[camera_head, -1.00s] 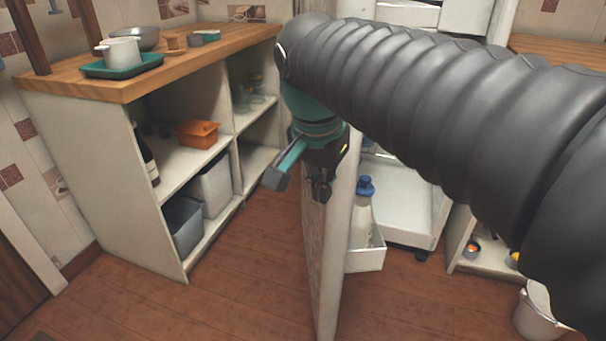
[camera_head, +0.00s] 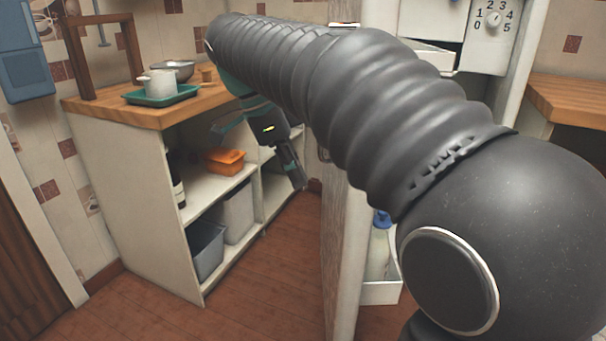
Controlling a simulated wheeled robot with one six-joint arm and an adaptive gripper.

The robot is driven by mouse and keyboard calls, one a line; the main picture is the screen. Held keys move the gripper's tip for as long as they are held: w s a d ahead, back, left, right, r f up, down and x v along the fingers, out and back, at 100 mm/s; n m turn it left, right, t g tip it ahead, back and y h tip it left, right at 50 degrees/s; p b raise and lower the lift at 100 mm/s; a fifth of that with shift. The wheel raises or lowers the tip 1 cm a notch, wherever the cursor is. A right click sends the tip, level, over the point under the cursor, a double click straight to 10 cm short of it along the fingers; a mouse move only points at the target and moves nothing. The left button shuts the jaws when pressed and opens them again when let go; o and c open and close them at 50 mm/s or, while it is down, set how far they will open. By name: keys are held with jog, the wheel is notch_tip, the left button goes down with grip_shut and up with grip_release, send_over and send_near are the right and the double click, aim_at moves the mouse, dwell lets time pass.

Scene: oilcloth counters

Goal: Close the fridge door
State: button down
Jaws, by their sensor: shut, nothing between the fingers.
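The fridge door (camera_head: 345,260) stands wide open, seen nearly edge-on in the middle of the head view. Its inner side faces right and carries a white door bin (camera_head: 381,293) with a blue-capped bottle (camera_head: 379,252). The fridge (camera_head: 489,45) is behind it at the upper right, with a numbered dial; my arm hides much of it and the door's upper part. My gripper (camera_head: 295,179) is shut and empty, pointing down to the left of the door, on its outer side. A gap shows between them in the picture; their depth is hard to judge.
A wooden-topped shelf unit (camera_head: 140,190) stands at the left, holding an orange dish (camera_head: 224,161) and grey bins (camera_head: 206,249). A green tray (camera_head: 134,97) with a pot is on top. Another wooden counter (camera_head: 572,98) is at the right. The floor (camera_head: 270,290) left of the door is clear.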

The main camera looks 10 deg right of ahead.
aim_at(345, 228)
jog(key=shift+s+d+f+b, duration=0.15)
jog(key=shift+s+d+f, duration=0.05)
jog(key=shift+d+f, duration=0.95)
jog(key=shift+s+d+f+b, duration=0.1)
jog(key=shift+s+d+f, duration=0.15)
jog(key=shift+d+f, duration=0.9)
jog(key=shift+s+d+f+b, duration=0.15)
jog(key=shift+s+d+f, duration=0.05)
jog(key=shift+d+f, duration=0.9)
